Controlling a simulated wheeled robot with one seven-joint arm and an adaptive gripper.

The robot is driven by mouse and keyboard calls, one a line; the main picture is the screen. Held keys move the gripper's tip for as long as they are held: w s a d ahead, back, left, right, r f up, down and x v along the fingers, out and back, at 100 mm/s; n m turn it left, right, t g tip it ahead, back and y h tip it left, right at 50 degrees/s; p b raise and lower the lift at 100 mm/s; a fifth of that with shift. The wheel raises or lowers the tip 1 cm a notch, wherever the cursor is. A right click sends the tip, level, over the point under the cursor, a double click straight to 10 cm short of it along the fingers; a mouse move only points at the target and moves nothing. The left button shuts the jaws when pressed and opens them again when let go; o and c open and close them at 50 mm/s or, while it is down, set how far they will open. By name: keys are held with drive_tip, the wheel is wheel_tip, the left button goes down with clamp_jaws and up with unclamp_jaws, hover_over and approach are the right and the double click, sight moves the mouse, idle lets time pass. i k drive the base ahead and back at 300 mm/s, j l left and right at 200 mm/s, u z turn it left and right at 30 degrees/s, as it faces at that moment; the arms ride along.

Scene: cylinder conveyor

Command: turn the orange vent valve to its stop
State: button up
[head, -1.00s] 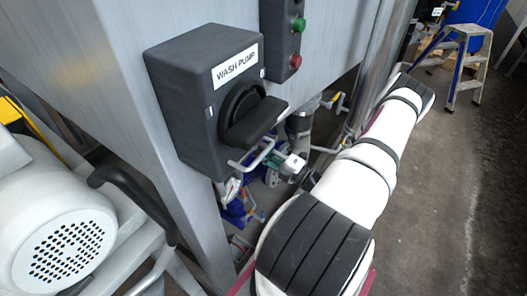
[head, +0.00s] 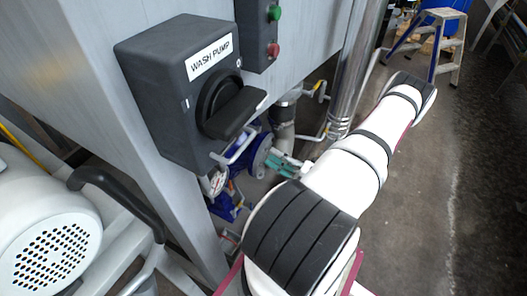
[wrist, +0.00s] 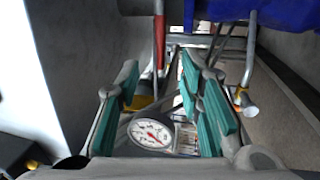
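My gripper (wrist: 162,75) is open in the wrist view, with its two teal finger pads apart and nothing held between them. In the head view my gripper (head: 284,165) shows only partly, as a bit of teal among the pipework below the wash pump box. I cannot make out the orange vent valve for certain. A small orange-tipped part (wrist: 239,95) is just right of the right finger in the wrist view. A yellow-orange patch (wrist: 138,103) shows beside the left finger. A red bar (wrist: 159,42) runs beyond the fingertips. Whether any of these is the valve, I cannot tell.
A round pressure gauge (wrist: 151,134) lies low between the fingers. The wash pump switch box (head: 180,85) and a button box (head: 257,35) hang on the grey tank. A white motor (head: 45,225) is at left. Free floor (head: 420,190) lies right of my arm.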

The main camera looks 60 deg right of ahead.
sight(232, 192)
drive_tip(key=k+l, duration=0.1)
drive_tip(key=k, duration=0.9)
